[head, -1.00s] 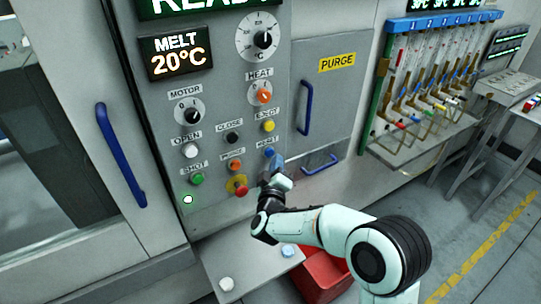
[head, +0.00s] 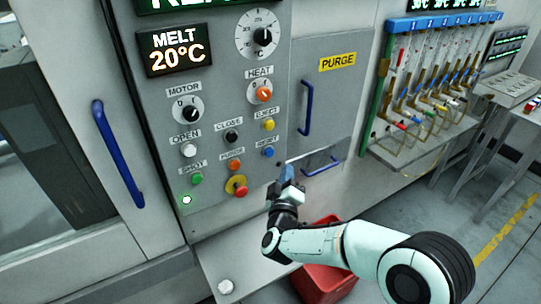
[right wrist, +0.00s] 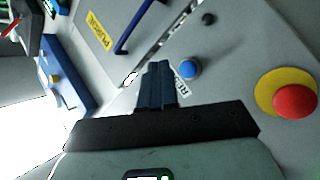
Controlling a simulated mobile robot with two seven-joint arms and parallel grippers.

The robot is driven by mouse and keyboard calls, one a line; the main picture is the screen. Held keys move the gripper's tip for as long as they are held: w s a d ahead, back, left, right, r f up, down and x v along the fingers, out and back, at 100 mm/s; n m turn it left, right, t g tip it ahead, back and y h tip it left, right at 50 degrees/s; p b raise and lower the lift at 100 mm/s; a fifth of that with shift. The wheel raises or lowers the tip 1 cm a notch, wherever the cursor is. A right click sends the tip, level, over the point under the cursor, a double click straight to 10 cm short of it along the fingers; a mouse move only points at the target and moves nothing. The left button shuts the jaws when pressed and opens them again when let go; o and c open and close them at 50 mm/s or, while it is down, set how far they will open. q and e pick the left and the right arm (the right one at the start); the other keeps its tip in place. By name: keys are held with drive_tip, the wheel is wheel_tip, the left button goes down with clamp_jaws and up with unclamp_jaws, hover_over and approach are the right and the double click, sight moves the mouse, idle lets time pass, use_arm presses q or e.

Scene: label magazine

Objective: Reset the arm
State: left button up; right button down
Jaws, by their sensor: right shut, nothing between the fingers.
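My right gripper (head: 287,173) is shut and empty, its fingers together. In the head view it is in front of the control panel (head: 215,60), below and to the right of the blue RESET button (head: 268,152). In the right wrist view the shut fingers (right wrist: 157,68) point at the panel, with the blue button (right wrist: 189,68) just right of their tips and apart from them in the picture. Part of the button's label is hidden by the fingers. My left gripper does not show.
A red emergency knob on yellow (head: 236,187) sits left of the gripper. A red bin (head: 325,280) stands on the floor below my right arm. A small shelf (head: 235,265) juts out under the panel. A blue door handle (head: 306,108) is up to the right.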

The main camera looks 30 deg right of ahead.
idle(0.7)
drive_tip(key=s+a+f+g+y, duration=0.2)
drive_tip(key=f+y, duration=0.1)
drive_tip(key=f, duration=0.7)
drive_tip(key=s+a+f+m+g+y+p, duration=0.1)
drive_tip(key=s+a+f+g+y, duration=0.15)
drive_tip(key=f, duration=0.75)
drive_tip(key=s+a+f+g+y, duration=0.2)
drive_tip(key=a+f+y, duration=0.1)
drive_tip(key=f, duration=0.7)
drive_tip(key=s+a+f+m+g+y+p, duration=0.1)
drive_tip(key=s+a+f+m+g+y, duration=0.3)
drive_tip(key=s+f, duration=0.9)
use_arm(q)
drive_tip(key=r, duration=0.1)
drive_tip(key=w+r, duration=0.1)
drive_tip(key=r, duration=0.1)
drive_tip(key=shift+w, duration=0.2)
use_arm(e)
drive_tip(key=s+a+f+m+g, duration=0.1)
drive_tip(key=s+a+g, duration=0.1)
drive_tip(key=s, duration=0.5)
drive_tip(key=s+a+f+m+g+y, duration=0.1)
drive_tip(key=s+a+f+g, duration=0.1)
drive_tip(key=s, duration=0.6)
drive_tip(key=shift+s+a+m+g, duration=0.3)
drive_tip(key=shift+a+g, duration=0.5)
drive_tip(key=shift+g, duration=0.35)
